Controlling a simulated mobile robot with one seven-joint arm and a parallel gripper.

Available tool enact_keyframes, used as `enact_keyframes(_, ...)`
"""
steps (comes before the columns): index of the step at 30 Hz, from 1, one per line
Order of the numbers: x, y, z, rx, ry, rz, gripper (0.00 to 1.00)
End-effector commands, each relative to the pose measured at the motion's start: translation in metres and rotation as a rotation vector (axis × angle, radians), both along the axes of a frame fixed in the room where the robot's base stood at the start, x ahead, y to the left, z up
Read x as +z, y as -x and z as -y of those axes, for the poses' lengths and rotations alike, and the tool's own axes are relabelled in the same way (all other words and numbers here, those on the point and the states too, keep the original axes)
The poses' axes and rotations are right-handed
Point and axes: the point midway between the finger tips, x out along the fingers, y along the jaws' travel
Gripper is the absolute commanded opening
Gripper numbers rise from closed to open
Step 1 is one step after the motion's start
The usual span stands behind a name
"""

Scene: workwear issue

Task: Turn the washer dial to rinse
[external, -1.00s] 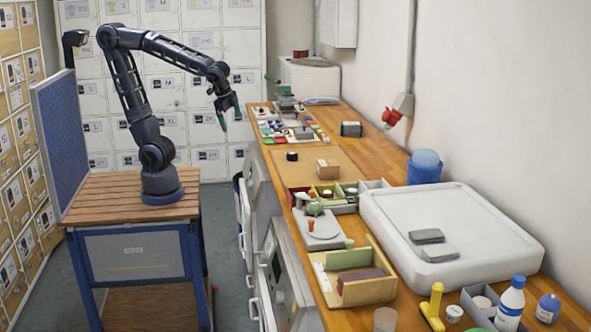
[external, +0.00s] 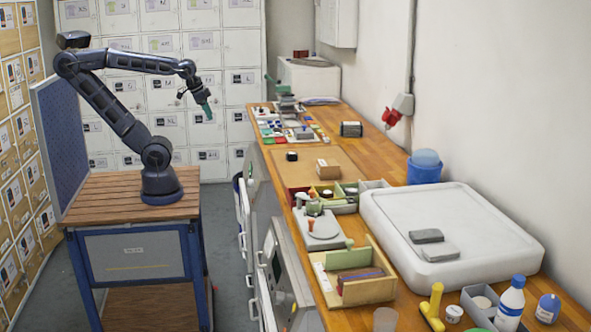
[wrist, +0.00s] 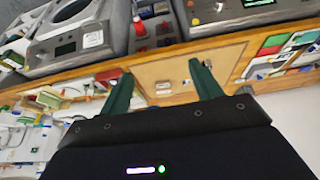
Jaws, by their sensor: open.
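My gripper (external: 206,108) is open and empty, held in the air left of the workbench. In the wrist view its two green fingers (wrist: 164,75) stand apart with nothing between them. Two grey machines stand under the bench edge; one front (external: 275,255) shows edge-on in the external view. In the wrist view one machine (wrist: 75,35) has a round door and a small display, and the other panel (wrist: 235,10) has red and yellow controls. My gripper is apart from both. I cannot make out a dial or its setting.
The wooden bench (external: 375,160) carries trays, small boxes, bottles and a large white slab (external: 450,230). A brown mat (wrist: 170,75) lies behind my fingers in the wrist view. Lockers (external: 225,60) line the back wall. A floor gap separates my base from the bench.

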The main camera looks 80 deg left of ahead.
Motion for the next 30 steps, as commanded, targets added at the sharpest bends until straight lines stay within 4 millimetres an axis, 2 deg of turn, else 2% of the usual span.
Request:
enact_keyframes(5, 0.001, -0.011, 0.003, -0.051, -0.037, -0.026, 0.64)
enact_keyframes(11, 0.0, -0.044, 0.014, -0.211, -0.158, -0.102, 0.64)
enact_keyframes(17, -0.003, -0.082, 0.034, -0.396, -0.297, -0.173, 0.64)
enact_keyframes(23, -0.01, -0.121, 0.063, -0.582, -0.438, -0.236, 0.64)
enact_keyframes(30, -0.025, -0.166, 0.109, -0.807, -0.613, -0.3, 0.64)
